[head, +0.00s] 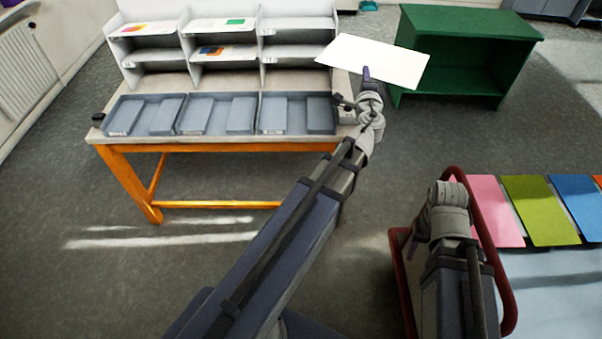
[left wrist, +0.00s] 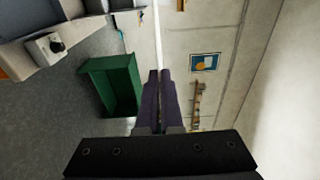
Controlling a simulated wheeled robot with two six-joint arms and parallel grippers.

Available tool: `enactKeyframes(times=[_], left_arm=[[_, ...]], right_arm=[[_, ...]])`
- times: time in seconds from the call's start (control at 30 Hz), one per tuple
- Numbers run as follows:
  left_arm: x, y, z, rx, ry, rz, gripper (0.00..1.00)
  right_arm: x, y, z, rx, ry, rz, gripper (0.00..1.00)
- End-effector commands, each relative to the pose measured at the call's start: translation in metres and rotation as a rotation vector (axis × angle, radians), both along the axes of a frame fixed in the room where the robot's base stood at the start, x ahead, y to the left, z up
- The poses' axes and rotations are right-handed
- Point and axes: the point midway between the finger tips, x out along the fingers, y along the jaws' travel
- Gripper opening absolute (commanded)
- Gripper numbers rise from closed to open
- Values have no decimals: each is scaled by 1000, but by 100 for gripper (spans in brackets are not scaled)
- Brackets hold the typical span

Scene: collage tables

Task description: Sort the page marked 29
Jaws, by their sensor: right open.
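A blank-looking white page (head: 385,58) is held out flat in the air, in front of the right end of the shelf unit. No mark shows on it. My left gripper (head: 367,73) is shut on its near edge. In the left wrist view the purple fingers (left wrist: 159,100) pinch the page (left wrist: 158,45), seen edge-on as a thin white strip. The grey sorting shelf (head: 261,47) stands at the back of the table, with a few coloured pages (head: 225,25) in its compartments.
Blue-grey trays (head: 222,117) line the front of the orange-legged table (head: 220,146). A green open cabinet (head: 470,25) stands to its right. A red-railed cart (head: 508,300) at lower right carries pink, green and blue sheets (head: 540,210). Grey floor lies between.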

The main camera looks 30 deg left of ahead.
Motion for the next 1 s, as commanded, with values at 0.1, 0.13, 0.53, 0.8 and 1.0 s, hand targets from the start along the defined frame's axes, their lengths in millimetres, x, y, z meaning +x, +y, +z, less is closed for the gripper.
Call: enactKeyframes(times=[0.1, 0.13, 0.53, 0.8, 1.0], left_arm=[[-18, 19, -55, 0, 0, 58, 0], [-22, 23, -64, 0, 0, 73, 0], [-78, 77, -185, 0, 0, 262, 0], [-118, 107, -262, 0, -1, 385, 0], [-140, 122, -297, 0, -1, 451, 0]], right_arm=[[0, 0, -55, 0, 0, 0, 50], [0, 0, -64, 0, 0, 0, 50], [0, 0, -185, 0, 0, 0, 50], [0, 0, -262, 0, 0, 0, 50], [0, 0, -297, 0, 0, 0, 50]])
